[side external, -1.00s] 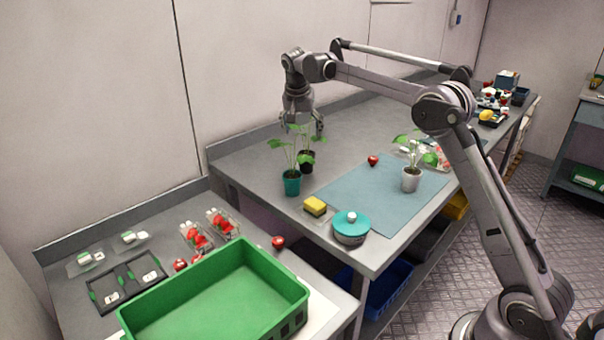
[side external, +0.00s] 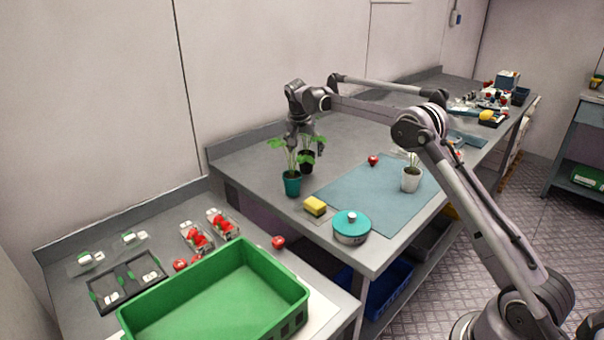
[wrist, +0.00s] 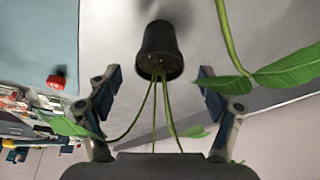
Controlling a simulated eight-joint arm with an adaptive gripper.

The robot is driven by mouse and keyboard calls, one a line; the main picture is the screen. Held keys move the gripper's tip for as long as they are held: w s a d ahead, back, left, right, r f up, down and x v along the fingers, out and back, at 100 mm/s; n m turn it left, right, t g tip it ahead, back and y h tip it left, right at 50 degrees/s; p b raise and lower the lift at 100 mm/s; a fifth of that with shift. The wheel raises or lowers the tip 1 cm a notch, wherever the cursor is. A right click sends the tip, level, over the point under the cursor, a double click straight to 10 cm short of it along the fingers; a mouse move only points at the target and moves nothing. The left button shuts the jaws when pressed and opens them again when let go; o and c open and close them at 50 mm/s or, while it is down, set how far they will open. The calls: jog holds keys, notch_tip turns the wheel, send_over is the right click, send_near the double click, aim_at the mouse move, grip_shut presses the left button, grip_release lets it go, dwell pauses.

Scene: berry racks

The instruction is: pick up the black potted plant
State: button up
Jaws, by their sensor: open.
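The black potted plant (side external: 307,161) stands on the grey table behind the teal potted plant (side external: 292,184). In the wrist view its black pot (wrist: 159,50) is near the top middle, with its stems running down between the fingers. My gripper (side external: 305,147) is at the plant's leaves, above the pot. In the wrist view my gripper (wrist: 158,82) is open, one finger on each side of the stems, and the pot lies just beyond the fingertips. A stem and large leaf pass close to the right finger.
A white potted plant (side external: 411,178) stands on the blue mat (side external: 362,200). A yellow sponge (side external: 315,205) and a teal-lidded pot (side external: 351,227) are near the table's front. The wall is close behind.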

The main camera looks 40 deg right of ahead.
aim_at(306, 153)
jog(key=x, duration=0.3)
jog(key=shift+d+f, duration=0.1)
jog(key=shift+f, duration=0.05)
jog(key=c, duration=1.3)
